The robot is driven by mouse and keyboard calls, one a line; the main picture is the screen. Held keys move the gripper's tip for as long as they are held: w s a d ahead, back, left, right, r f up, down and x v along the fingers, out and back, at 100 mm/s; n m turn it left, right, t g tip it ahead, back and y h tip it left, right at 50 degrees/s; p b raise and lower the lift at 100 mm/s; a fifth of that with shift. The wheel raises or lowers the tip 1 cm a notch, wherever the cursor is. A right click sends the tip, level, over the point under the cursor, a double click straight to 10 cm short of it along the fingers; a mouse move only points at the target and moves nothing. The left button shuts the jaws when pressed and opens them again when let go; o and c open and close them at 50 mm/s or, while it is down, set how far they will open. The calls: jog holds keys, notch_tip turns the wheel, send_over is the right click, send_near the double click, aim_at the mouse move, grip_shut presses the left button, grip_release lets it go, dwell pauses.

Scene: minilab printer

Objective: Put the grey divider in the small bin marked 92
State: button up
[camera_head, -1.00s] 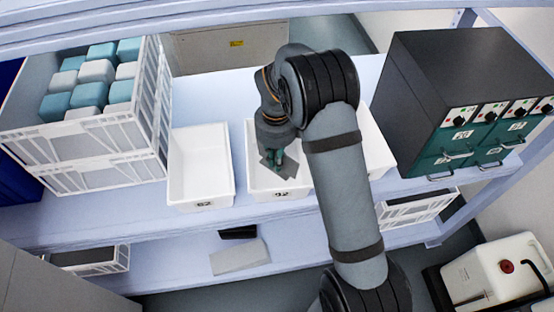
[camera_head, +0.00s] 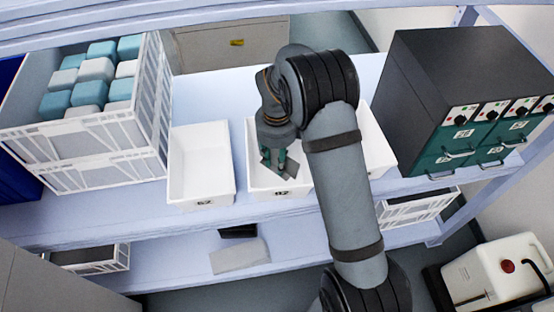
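The grey divider (camera_head: 287,181) is a thin flat plate inside the middle small white bin (camera_head: 254,150). That bin's front label looks like 92, though the digits are small. My gripper (camera_head: 273,162) points down into this bin, right at the divider. Whether a finger still touches the divider cannot be told. My arm hides part of the bin's right side.
A similar empty white bin (camera_head: 202,163) stands left, and another (camera_head: 374,150) is partly behind my arm. A crate of blue and white blocks (camera_head: 132,163) is far left. A dark cabinet with green drawers (camera_head: 432,90) stands right. A shelf lies below.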

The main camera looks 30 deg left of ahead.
jog(key=shift+r+p, duration=0.3)
jog(key=shift+p, duration=0.05)
notch_tip(320, 180, up, 7)
jog(key=shift+r+b, duration=0.1)
jog(key=shift+b, duration=0.4)
